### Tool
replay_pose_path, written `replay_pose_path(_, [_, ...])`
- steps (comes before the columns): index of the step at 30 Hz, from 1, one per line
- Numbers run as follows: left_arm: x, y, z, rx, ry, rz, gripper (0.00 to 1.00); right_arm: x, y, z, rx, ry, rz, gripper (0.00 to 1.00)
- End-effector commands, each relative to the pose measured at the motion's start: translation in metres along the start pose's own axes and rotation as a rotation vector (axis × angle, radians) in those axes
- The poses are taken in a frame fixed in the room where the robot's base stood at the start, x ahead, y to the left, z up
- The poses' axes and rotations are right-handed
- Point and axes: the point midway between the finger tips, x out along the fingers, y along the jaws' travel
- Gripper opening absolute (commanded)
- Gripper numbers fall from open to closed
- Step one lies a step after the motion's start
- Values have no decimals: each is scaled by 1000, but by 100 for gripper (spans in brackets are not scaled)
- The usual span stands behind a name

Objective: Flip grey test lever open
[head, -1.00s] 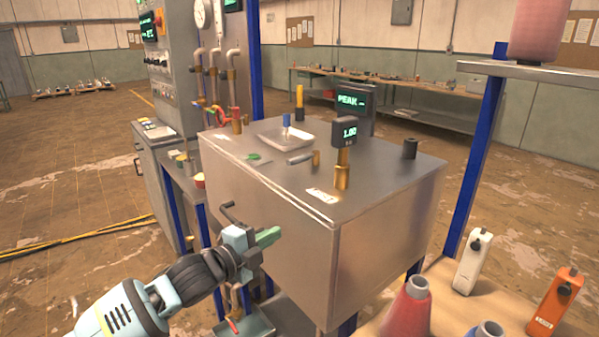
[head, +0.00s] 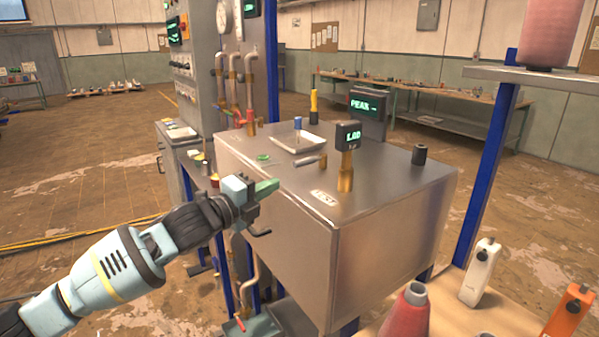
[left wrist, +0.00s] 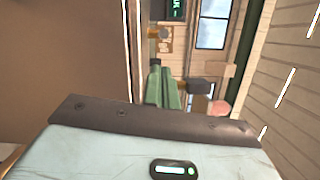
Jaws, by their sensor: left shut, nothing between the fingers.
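The grey lever (head: 306,162) lies low along the top of the steel chamber (head: 390,190), with a brass piece at its right end. A white label reading TEST (head: 325,197) is on the chamber top in front of it. My left gripper (head: 268,187), with green fingers, is shut and empty. It is near the chamber's front left top edge, left of and nearer than the lever, apart from it. Its shut fingers also show in the left wrist view (left wrist: 161,86). My right gripper is out of view.
On the chamber top stand a brass post with a display reading 1.00 (head: 348,137), a white tray (head: 298,142), a black cylinder (head: 419,154) and a PEAK display (head: 363,104). Pipes and a control cabinet (head: 200,70) stand behind left. A wooden table with a red cone (head: 408,312) is at right front.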

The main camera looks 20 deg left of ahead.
Motion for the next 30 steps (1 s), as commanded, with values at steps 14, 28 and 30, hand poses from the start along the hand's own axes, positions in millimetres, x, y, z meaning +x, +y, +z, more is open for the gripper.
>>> replay_pose_path(14, [60,-1,-1,-2,1,-3,0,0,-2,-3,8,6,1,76])
replay_pose_path(28, [99,-1,0,-1,0,-1,0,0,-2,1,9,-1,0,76])
replay_pose_path(30, [99,-1,0,-1,0,-1,0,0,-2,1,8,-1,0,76])
